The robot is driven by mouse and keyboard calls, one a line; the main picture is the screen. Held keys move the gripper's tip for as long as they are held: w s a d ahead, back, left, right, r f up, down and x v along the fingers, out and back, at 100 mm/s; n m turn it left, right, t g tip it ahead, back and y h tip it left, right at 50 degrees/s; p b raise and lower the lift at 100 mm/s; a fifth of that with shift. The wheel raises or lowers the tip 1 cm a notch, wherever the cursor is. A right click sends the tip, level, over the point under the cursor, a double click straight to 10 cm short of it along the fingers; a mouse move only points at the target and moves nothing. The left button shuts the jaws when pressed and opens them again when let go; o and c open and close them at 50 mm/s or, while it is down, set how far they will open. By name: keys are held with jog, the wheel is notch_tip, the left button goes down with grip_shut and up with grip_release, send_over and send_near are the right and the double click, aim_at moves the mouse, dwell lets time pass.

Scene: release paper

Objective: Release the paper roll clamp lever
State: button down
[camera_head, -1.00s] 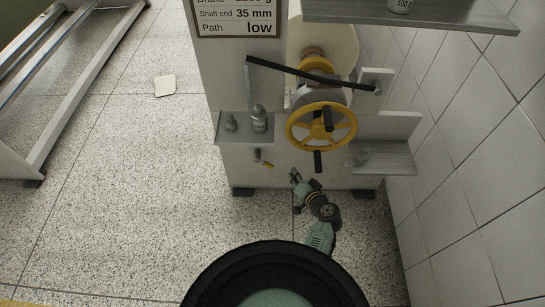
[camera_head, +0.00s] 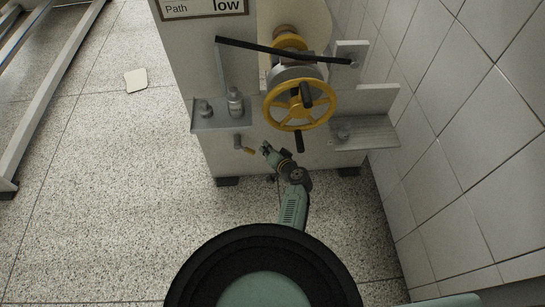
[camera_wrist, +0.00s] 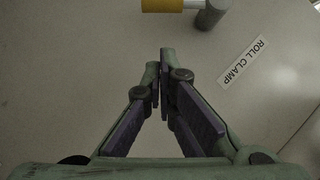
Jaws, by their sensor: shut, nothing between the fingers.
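The clamp lever, with a yellow grip (camera_head: 249,150) on a grey pivot (camera_head: 238,141), is on the machine's front below the left shelf. A white label (camera_wrist: 243,61) reading "ROLL CLAMP" is on the panel at right. My gripper (camera_head: 266,148) is just right of the lever's yellow end in the head view. In the wrist view my gripper (camera_wrist: 162,54) is shut and empty, its fingertips below the yellow grip, with a gap between them.
A yellow handwheel (camera_head: 300,104) with black handles is above my gripper. A small left shelf (camera_head: 208,122) holds a bottle (camera_head: 235,102) and a small item. A right shelf (camera_head: 375,134) juts out near the tiled wall (camera_head: 440,150).

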jog(key=shift+w+a+f+b, duration=0.3)
jog(key=shift+w+a+f, duration=0.15)
jog(key=shift+a+f, duration=0.4)
jog(key=shift+w+a+f+b, duration=0.25)
jog(key=shift+w+a+f, duration=0.2)
jog(key=shift+a+f, duration=0.35)
jog(key=shift+f, duration=0.1)
